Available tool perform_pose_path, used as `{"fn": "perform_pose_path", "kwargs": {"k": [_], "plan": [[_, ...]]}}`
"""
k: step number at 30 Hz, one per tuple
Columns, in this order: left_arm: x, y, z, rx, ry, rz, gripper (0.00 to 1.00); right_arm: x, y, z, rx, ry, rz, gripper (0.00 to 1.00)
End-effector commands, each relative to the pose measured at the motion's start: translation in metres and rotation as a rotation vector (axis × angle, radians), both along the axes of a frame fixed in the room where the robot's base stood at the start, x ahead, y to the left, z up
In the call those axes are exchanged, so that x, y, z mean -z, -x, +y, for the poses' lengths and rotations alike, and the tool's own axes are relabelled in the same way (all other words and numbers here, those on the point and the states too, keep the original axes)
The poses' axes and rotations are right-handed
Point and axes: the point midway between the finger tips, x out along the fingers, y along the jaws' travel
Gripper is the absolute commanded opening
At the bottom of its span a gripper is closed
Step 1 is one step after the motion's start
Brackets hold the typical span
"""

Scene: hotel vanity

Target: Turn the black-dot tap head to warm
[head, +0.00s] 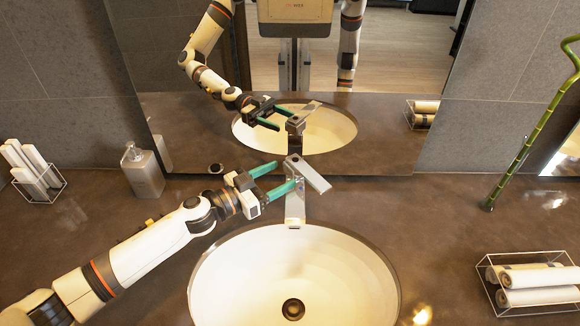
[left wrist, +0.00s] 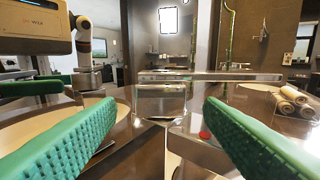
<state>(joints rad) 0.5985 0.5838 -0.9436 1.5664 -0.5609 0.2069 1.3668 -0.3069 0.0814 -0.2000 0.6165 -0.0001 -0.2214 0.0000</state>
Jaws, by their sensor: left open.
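The metal tap (head: 295,207) stands at the back rim of the white basin. Its flat lever head (head: 312,176) points to the lower right, with a small dark spot near its back end. My left gripper (head: 286,174) is open, its two green fingers reaching in from the left at the tap head's height. The fingertips are close to the head's left side; I cannot tell whether they touch it. In the left wrist view a metal part with a red dot (left wrist: 205,135) shows low between the green fingers. My right gripper is not in view.
The basin (head: 255,262) is empty. A soap bottle (head: 143,171) and a wire holder (head: 38,185) stand left. A rack of rolled towels (head: 532,284) and a green stalk (head: 515,165) are right. The mirror (head: 390,130) rises close behind the tap, reflecting my arm.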

Motion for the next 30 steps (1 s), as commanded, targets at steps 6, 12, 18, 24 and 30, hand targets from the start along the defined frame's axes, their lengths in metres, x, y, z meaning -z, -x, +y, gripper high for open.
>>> {"fn": "perform_pose_path", "kwargs": {"k": [6, 12, 18, 24, 30], "plan": [[-0.001, -0.019, -0.026, 0.001, 0.001, -0.001, 0.62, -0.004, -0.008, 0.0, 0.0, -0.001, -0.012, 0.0], [0.0, -0.024, -0.034, 0.001, -0.001, 0.001, 0.62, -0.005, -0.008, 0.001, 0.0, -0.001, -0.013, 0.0], [0.0, -0.024, -0.034, 0.001, -0.001, 0.001, 0.62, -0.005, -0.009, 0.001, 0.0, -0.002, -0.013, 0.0], [0.0, -0.024, -0.034, 0.001, -0.001, 0.001, 0.34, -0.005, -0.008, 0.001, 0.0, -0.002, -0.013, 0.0], [0.0, -0.024, -0.033, 0.0, -0.001, 0.001, 0.01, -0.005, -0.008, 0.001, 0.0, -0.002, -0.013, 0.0]]}}
